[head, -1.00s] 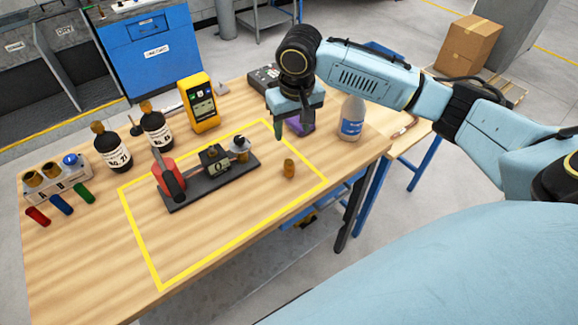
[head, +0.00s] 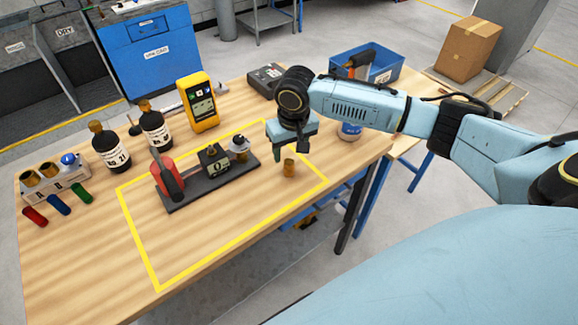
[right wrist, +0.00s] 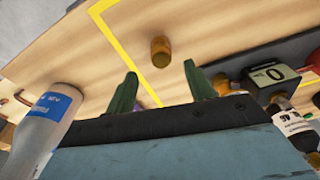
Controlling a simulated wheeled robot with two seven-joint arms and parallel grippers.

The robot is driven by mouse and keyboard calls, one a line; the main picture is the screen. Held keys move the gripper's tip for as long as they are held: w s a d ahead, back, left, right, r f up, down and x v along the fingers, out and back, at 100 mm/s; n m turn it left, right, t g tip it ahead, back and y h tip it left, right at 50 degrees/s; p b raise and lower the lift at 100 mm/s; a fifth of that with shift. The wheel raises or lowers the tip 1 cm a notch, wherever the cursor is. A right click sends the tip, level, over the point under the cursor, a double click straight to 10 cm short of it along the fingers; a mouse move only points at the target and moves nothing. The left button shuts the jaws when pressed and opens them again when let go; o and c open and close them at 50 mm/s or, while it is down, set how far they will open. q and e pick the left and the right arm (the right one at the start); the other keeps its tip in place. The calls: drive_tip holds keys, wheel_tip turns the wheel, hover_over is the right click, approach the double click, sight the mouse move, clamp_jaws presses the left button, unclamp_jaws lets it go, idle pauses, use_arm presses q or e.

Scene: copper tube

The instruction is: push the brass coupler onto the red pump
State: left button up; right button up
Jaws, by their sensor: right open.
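The brass coupler (head: 289,168) is a small cylinder standing upright on the wooden table, inside the yellow outline near its right side. It also shows in the right wrist view (right wrist: 160,52), beyond the fingers. My right gripper (head: 290,152) is open and empty above and slightly behind the coupler. Its green fingers (right wrist: 161,90) are spread apart, with the coupler roughly centred between them. My left gripper is not in view.
Two dark bottles (head: 110,148), a yellow meter (head: 198,101) and a rack (head: 54,182) with brass pieces stand left and behind. The front of the outlined area is clear.

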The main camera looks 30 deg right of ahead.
sight(289, 161)
drive_tip(key=f, duration=0.4)
drive_tip(key=shift+a+f, duration=0.2)
drive_tip(key=shift+f, duration=0.15)
drive_tip(key=c, duration=1.1)
wheel_tip(289, 161, up, 10)
drive_tip(key=shift+r+p, duration=0.1)
drive_tip(key=shift+p, duration=0.25)
